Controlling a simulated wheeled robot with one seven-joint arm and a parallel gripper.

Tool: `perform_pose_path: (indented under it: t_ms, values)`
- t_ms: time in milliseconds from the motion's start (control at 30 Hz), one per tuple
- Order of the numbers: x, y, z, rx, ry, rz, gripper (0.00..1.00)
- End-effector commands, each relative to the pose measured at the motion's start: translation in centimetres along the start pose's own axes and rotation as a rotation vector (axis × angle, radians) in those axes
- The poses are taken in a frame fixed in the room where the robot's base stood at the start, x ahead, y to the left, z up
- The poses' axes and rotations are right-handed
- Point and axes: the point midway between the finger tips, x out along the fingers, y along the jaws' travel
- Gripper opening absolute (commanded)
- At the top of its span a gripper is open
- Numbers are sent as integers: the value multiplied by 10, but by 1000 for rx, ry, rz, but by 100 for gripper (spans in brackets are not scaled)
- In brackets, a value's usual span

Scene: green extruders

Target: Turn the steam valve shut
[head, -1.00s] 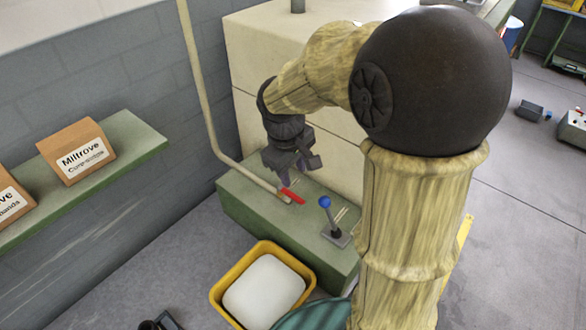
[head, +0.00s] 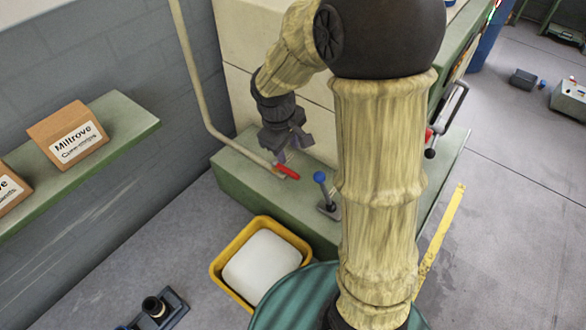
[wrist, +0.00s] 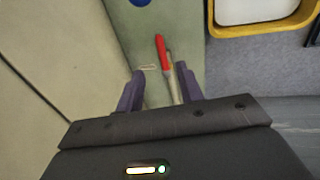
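The steam valve's red lever (head: 287,172) sits at the end of the pale pipe (head: 224,144), above the green machine base. My gripper (head: 290,158) hangs just above and behind the lever, pointing down. In the wrist view, the red lever (wrist: 163,52) lies ahead of my gripper (wrist: 160,82), its far end beyond the fingertips. The pipe end (wrist: 174,88) shows between the two purple fingers. The fingers stand apart, with a gap around the pipe and lever line. I see no clear contact with the lever.
A blue-knobbed lever (head: 320,178) stands on the base just right of the red lever. A yellow bin (head: 222,270) with white contents is on the floor in front. A green shelf (head: 128,128) with boxes is at left.

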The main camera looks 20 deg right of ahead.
Motion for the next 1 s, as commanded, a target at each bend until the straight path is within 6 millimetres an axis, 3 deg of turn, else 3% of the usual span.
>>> perform_pose_path:
  t_ms: [600,767,1000]
  values:
    - [103,0,0,-1,-3,-2,37]
    - [115,0,0,1,-1,-1,37]
    - [116,0,0,1,1,0,37]
